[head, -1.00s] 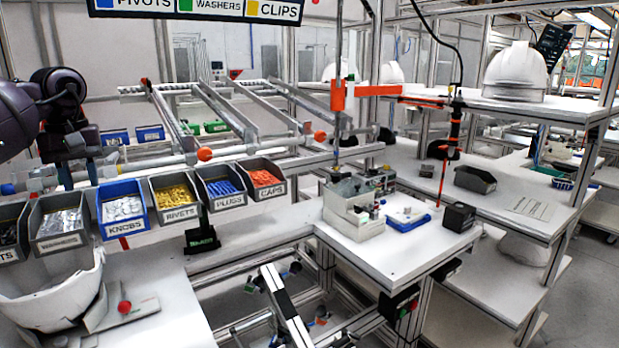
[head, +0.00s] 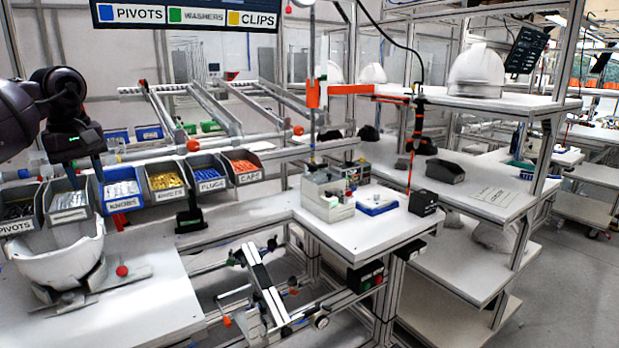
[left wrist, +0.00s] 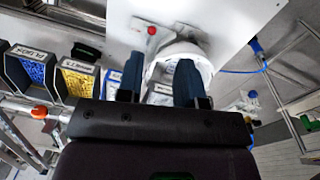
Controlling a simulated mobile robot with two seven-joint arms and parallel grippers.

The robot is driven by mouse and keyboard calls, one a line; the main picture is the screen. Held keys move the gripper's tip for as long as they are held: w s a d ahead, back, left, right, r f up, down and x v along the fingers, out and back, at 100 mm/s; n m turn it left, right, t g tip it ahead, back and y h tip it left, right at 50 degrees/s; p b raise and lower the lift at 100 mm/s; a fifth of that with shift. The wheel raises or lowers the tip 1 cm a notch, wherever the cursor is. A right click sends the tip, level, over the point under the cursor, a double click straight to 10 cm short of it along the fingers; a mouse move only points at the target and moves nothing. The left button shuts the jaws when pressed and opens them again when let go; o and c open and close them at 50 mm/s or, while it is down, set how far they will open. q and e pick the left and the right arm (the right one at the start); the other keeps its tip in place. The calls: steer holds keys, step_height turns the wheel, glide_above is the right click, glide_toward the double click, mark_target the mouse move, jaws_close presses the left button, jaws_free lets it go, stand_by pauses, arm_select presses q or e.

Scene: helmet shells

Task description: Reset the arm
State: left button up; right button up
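My left arm comes in from the left in the head view, with its gripper (head: 86,176) pointing down in front of the row of parts bins. In the left wrist view the two dark fingers of this gripper (left wrist: 160,62) stand well apart, with nothing between them. Beyond them are a white helmet shell (left wrist: 186,52) and some bins, apart from the fingers. In the head view the helmet shell (head: 58,258) sits on a holder on the left table, below the gripper. My right gripper is not in view.
Labelled bins, such as the blue knobs bin (head: 121,190) and the caps bin (head: 243,168), hang on a rail close to the gripper. A white table (head: 150,308) lies below. A side bench (head: 375,232) carries a grey box. Open floor shows at right.

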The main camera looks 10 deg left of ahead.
arm_select(q)
steer(key=w+d+r+n+t+h, duration=0.3)
steer(key=w+d+n+h, duration=0.15)
steer(key=d, duration=0.45)
steer(key=w+d+r+n+t+h, duration=0.3)
steer(key=d+n+h, duration=0.25)
steer(key=d, duration=0.35)
steer(key=d+f+n+t+h, duration=0.65)
steer(key=d+n, duration=0.25)
steer(key=n, duration=0.7)
steer(key=s+a+f+n+t+y, duration=0.1)
steer(key=s+f+n+y, duration=0.25)
steer(key=f+n, duration=0.55)
steer(key=s+a+f+n+t+y, duration=0.1)
steer(key=s+a+f+n+y, duration=0.1)
steer(key=f+n+y, duration=0.5)
steer(key=s+a+f+n+t+y, duration=0.1)
steer(key=s+f+n+t+y, duration=0.15)
steer(key=f+n, duration=0.9)
steer(key=s+a+f+n+g+y, duration=0.1)
steer(key=s+f+n+g+y, duration=0.1)
steer(key=s+f, duration=0.8)
steer(key=s+a+f+n+g+y, duration=0.1)
steer(key=s+f+n+g, duration=0.3)
steer(key=s+f, duration=0.7)
steer(key=s+n+y, duration=0.1)
steer(key=s, duration=0.3)
steer(key=shift+s+a+f+n, duration=0.15)
steer(key=shift+a+f+n, duration=0.1)
steer(key=shift+a+n, duration=0.1)
